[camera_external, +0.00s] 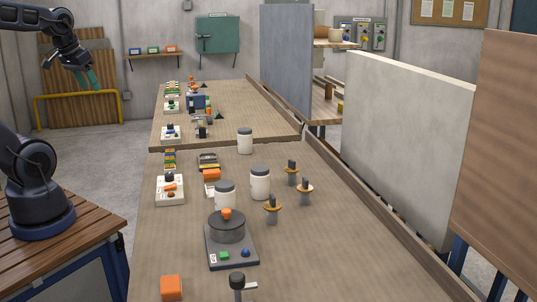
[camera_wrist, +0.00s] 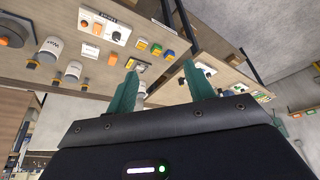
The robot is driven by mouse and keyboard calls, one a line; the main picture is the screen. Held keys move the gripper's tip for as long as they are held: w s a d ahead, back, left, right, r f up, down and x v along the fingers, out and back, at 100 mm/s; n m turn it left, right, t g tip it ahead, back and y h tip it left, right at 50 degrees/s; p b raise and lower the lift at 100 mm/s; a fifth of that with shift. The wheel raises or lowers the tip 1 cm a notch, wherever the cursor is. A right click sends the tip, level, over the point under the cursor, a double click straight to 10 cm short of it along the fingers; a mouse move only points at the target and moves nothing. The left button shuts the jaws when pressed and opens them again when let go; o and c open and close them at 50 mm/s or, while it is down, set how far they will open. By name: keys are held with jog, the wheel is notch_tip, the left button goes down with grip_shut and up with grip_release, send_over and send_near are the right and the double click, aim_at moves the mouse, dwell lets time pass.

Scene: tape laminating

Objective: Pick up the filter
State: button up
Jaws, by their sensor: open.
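No object is clearly marked as the filter, and I cannot tell which one it is. Candidates on the near bench (camera_external: 330,255) are white lidded jars (camera_external: 260,184) and several small posts with tan discs (camera_external: 272,208). A grey round-topped device (camera_external: 228,235) with an orange knob stands in front of the jars. My gripper (camera_external: 84,77) is at the upper left, high in the air and well away from the bench. Its teal fingers are apart and empty in the wrist view (camera_wrist: 163,85), where the bench items appear tilted beyond them.
A white control box (camera_external: 170,189) and an orange block (camera_external: 171,288) are on the bench's left side. A black-topped post (camera_external: 237,281) stands at the front. A raised edge (camera_external: 385,222) and a pale panel (camera_external: 405,150) bound the right side. The bench's right front is clear.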

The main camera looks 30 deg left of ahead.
jog(key=w+d+m+g+h, duration=0.15)
jog(key=w+d+m, duration=0.25)
jog(key=w+d, duration=1.3)
jog(key=m+g+y, duration=0.2)
jog(key=m+g, duration=0.1)
jog(key=m, duration=0.1)
send_near(273, 196)
jog(key=shift+w+a+f+h, duration=0.25)
jog(key=shift+w+a+f, duration=0.15)
jog(key=shift+w+a, duration=0.2)
jog(key=shift+s+d+f, duration=0.2)
jog(key=shift+d, duration=0.05)
jog(key=shift+d+f, duration=0.1)
jog(key=shift+f, duration=0.15)
jog(key=shift+s+f, duration=0.15)
jog(key=shift+f, duration=2.45)
jog(key=shift+s+f, duration=0.1)
jog(key=shift+f, duration=2.5)
jog(key=c, duration=0.7)
jog(key=shift+r, duration=0.15)
